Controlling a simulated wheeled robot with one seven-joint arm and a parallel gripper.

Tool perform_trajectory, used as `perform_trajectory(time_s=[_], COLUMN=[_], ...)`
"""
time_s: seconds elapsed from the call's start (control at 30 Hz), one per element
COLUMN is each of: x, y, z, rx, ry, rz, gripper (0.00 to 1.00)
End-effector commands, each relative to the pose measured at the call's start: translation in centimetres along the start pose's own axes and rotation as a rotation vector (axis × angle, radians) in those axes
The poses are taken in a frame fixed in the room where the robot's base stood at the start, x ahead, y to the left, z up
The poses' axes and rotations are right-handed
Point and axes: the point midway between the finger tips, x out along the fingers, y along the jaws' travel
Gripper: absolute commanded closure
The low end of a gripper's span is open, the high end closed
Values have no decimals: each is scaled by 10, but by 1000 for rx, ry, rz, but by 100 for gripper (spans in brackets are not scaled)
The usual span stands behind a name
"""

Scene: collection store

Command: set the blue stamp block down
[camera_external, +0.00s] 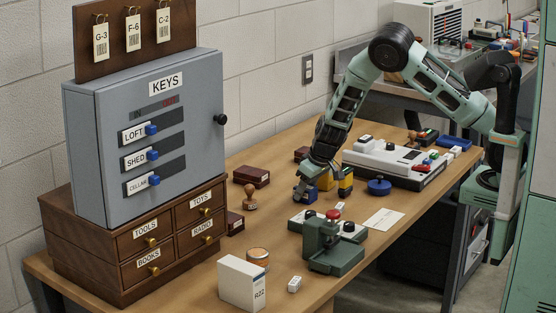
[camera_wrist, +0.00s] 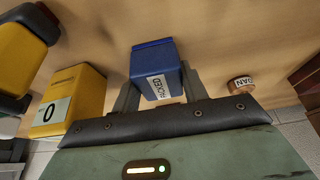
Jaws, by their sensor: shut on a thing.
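The blue stamp block (camera_wrist: 152,58) is between the two fingers of my gripper (camera_wrist: 158,88) in the wrist view, with a white lettered label facing the camera. In the outside view the blue block (camera_external: 310,196) shows low over the wooden table under my gripper (camera_external: 308,189), partly covered by the fingers. My gripper is shut on it. I cannot tell whether its base touches the table.
A yellow block (camera_wrist: 72,98) marked 0 stands close on the left in the wrist view. A round wooden stamp (camera_wrist: 241,85) is on the right. A green press (camera_external: 333,245), blue round tin (camera_external: 379,187) and white card (camera_external: 384,218) are on the table (camera_external: 205,288).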

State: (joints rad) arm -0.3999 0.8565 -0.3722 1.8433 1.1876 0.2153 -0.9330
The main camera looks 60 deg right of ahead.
Motion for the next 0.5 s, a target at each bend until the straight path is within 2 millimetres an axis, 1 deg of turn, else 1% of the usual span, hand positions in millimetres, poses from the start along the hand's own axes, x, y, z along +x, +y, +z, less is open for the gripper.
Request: perform_trajectory(time_s=[0.07,0.1,0.17,0.2,0.5], x=[3,4,2,2,0], y=[0,0,0,0,0], z=[1,1,1,1,0], rx=[0,0,0,0,0], ry=[0,0,0,0,0], rz=[0,0,0,0,0], gripper=[81,54,37,35,35])
